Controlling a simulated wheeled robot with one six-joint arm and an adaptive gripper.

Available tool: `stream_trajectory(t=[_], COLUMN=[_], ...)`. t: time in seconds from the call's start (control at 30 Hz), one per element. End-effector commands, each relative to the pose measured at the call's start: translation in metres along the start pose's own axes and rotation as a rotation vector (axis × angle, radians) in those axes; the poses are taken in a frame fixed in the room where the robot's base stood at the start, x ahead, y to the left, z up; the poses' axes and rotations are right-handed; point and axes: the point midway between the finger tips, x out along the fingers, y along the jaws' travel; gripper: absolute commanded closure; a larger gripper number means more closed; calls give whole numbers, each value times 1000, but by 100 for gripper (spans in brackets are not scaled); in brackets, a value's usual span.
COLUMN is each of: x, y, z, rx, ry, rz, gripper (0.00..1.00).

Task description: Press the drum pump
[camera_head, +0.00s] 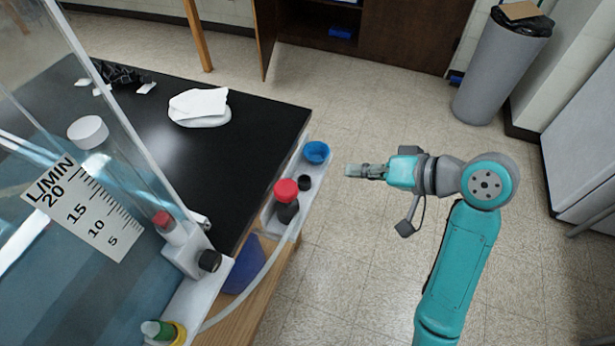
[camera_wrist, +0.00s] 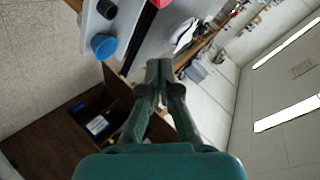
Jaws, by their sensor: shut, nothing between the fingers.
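A red round knob (camera_head: 286,190) tops a black body on a white base plate (camera_head: 312,180) at the table's right edge in the head view; I cannot tell for sure whether this is the drum pump. A blue cap (camera_head: 316,152) and a small black knob (camera_head: 305,182) stand beside it on the plate. My gripper (camera_head: 350,170) is shut and empty, to the right of the blue cap and apart from it. In the wrist view my gripper (camera_wrist: 158,72) has its fingertips together. The blue cap (camera_wrist: 103,46) shows at its upper left, and a red part (camera_wrist: 160,3) lies at the top edge.
A clear flow meter panel (camera_head: 95,210) with an L/MIN scale fills the left. A pale hose (camera_head: 255,278) runs below the white plate. A black tabletop (camera_head: 240,145) lies behind. The floor right of the table is open; a grey bin (camera_head: 490,80) stands at the back right.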

Motion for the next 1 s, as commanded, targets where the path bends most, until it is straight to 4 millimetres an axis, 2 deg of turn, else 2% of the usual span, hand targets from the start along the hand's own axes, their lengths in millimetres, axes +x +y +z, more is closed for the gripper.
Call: stream_trajectory(t=[0.23,0.37,0.87,1.0], x=[2,11,100,115], y=[0,0,0,0], z=[0,1,1,15], rx=[1,1,1,1], ry=[0,-2,-2,-2], rz=[0,-2,-1,-1], gripper=[100,100,100,100])
